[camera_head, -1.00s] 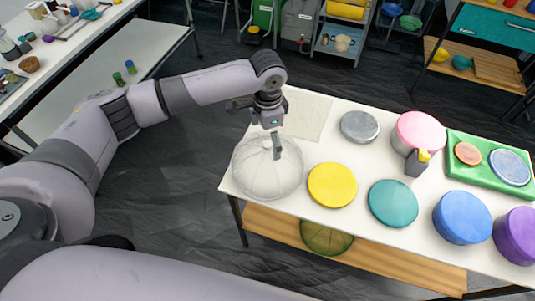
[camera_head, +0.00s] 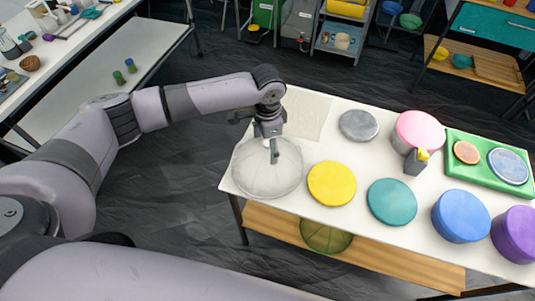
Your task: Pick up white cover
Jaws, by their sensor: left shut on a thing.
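The white cover (camera_head: 262,178) is a translucent, ribbed dome at the left end of the white table (camera_head: 318,215). My left gripper (camera_head: 274,158) points down at the top of the dome, with its fingers closed together on its top. The small part between the fingers is hidden. The dome appears to rest on the table; I cannot tell whether its rim is clear of the surface. My right gripper is not in view.
A yellow disc (camera_head: 332,184), teal disc (camera_head: 392,202), blue cake shape (camera_head: 461,216) and purple one (camera_head: 516,235) line the table's front. A grey disc (camera_head: 359,125), pink cake (camera_head: 419,131) and green tray (camera_head: 458,142) stand behind. A pale sheet (camera_head: 304,112) lies behind the dome.

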